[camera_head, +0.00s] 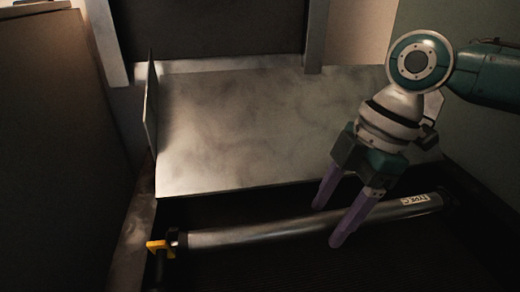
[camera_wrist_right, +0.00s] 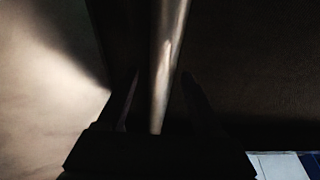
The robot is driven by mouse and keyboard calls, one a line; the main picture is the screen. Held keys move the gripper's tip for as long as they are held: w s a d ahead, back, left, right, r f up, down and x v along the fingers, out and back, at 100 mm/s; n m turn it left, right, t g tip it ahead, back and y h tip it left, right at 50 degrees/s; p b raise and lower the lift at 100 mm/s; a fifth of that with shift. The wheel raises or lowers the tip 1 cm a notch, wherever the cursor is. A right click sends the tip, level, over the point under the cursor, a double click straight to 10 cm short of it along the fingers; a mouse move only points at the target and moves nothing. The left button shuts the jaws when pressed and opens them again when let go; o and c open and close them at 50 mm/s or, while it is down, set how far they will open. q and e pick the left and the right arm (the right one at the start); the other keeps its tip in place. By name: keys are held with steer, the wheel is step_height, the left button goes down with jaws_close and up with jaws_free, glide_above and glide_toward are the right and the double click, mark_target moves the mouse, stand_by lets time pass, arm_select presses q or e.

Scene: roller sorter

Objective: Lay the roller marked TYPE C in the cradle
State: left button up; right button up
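A long grey metal roller (camera_head: 260,232) lies across the lower part of the head view, tilted slightly up to the right. A pale label (camera_head: 414,199) reading TYPE C is near its right end. My right gripper (camera_head: 328,224) has purple fingers, spread apart, one on the far side of the roller and one on the near side. In the right wrist view the roller (camera_wrist_right: 165,75) runs between the two dark fingers (camera_wrist_right: 160,95), with gaps on both sides. My left gripper is not in view. I cannot make out a cradle for certain.
A yellow bracket (camera_head: 158,246) stands at the roller's left end. A sloped, smudged metal plate (camera_head: 250,130) lies behind, with an upright side plate (camera_head: 150,105) on its left. The area in front of the roller is dark and looks clear.

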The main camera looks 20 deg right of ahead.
steer(key=shift+s, duration=0.1)
steer(key=p+v, duration=0.7)
steer(key=v, duration=0.3)
